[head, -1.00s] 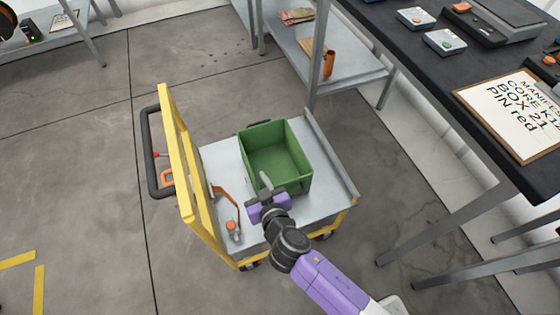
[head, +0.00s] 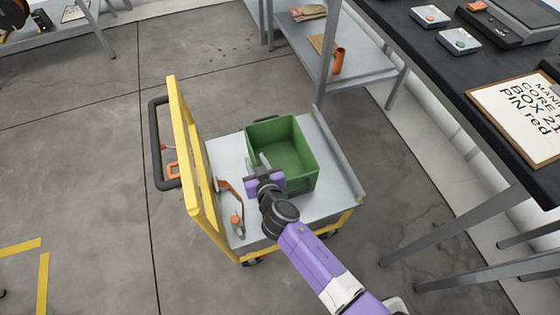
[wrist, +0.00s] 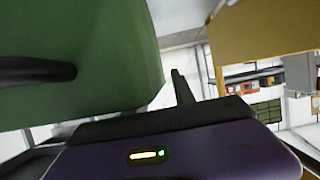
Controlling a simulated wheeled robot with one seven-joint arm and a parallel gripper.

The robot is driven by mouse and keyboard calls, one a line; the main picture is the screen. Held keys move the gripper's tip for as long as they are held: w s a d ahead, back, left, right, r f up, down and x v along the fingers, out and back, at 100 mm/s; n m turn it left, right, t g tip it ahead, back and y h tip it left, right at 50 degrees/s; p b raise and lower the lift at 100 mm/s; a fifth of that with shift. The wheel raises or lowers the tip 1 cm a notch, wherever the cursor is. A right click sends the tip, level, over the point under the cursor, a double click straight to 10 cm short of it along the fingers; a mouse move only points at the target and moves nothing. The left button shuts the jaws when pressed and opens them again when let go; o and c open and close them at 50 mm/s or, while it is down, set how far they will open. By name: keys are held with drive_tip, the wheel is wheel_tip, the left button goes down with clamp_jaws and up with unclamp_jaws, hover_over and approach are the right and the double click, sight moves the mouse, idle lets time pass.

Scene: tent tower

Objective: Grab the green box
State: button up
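The green box (head: 290,155), open-topped and seemingly empty, stands upright on the grey deck of the yellow-framed cart (head: 232,160). A dark handle shows on its far side. My gripper (head: 262,160), purple with grey fingers, is at the box's near left side, by its wall. In the wrist view the green wall (wrist: 100,55) fills the upper left, with a dark handle (wrist: 40,70) on it. One dark finger (wrist: 182,88) shows just right of the wall, with no clear grip on it. The other finger is not clear, so the finger gap cannot be judged.
An orange-handled tool (head: 236,218) lies on the deck left of my gripper. The cart's yellow frame (head: 185,150) rises at the left and a low grey lip (head: 340,155) edges the right. A dark-topped table (head: 440,75) stands at the right.

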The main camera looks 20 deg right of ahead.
clamp_jaws()
idle(1.3)
drive_tip(key=shift+r, duration=0.2)
